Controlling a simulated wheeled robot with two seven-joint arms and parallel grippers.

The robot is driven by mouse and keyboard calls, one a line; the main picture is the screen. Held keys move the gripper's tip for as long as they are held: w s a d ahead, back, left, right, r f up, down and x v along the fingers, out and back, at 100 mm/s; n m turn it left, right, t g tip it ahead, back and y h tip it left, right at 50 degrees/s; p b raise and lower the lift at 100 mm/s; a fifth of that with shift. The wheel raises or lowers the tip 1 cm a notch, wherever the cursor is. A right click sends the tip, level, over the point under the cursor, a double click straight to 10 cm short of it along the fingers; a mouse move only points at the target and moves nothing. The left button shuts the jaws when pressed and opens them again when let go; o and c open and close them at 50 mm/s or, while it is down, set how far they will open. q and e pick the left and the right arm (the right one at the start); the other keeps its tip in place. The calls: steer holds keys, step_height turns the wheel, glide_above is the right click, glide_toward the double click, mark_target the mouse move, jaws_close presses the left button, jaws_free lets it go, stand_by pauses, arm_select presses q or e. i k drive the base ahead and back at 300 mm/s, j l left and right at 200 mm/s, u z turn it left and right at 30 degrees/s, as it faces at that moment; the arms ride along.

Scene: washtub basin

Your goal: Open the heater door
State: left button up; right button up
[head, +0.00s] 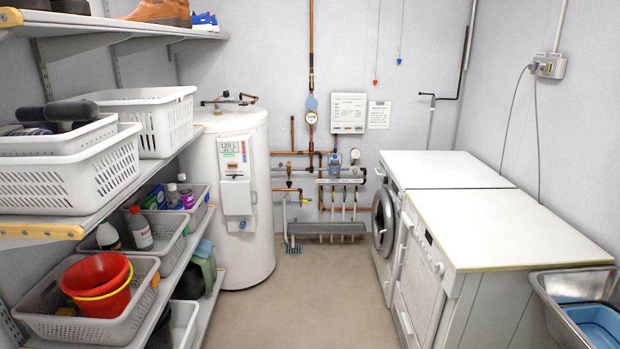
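The heater (258,240) is a tall white cylinder at the back left, marked 120 L, with copper pipes on top. On its front is a control panel (233,155) with a small display. Below the panel is a white cover or door (236,197), which looks shut. A small piece sits under its lower edge. The heater's left side is partly hidden by the shelves. Neither of my grippers shows in the head view.
Shelves with white baskets (68,182) and a red bucket (97,283) line the left. A front-loading washer (384,222) and a white appliance (420,285) stand on the right, beside a metal basin (545,288). The floor (300,310) between is clear up to the heater.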

mark_target(236, 195)
steer(key=i+u, duration=0.15)
steer(key=i, duration=1.55)
steer(key=l, duration=0.1)
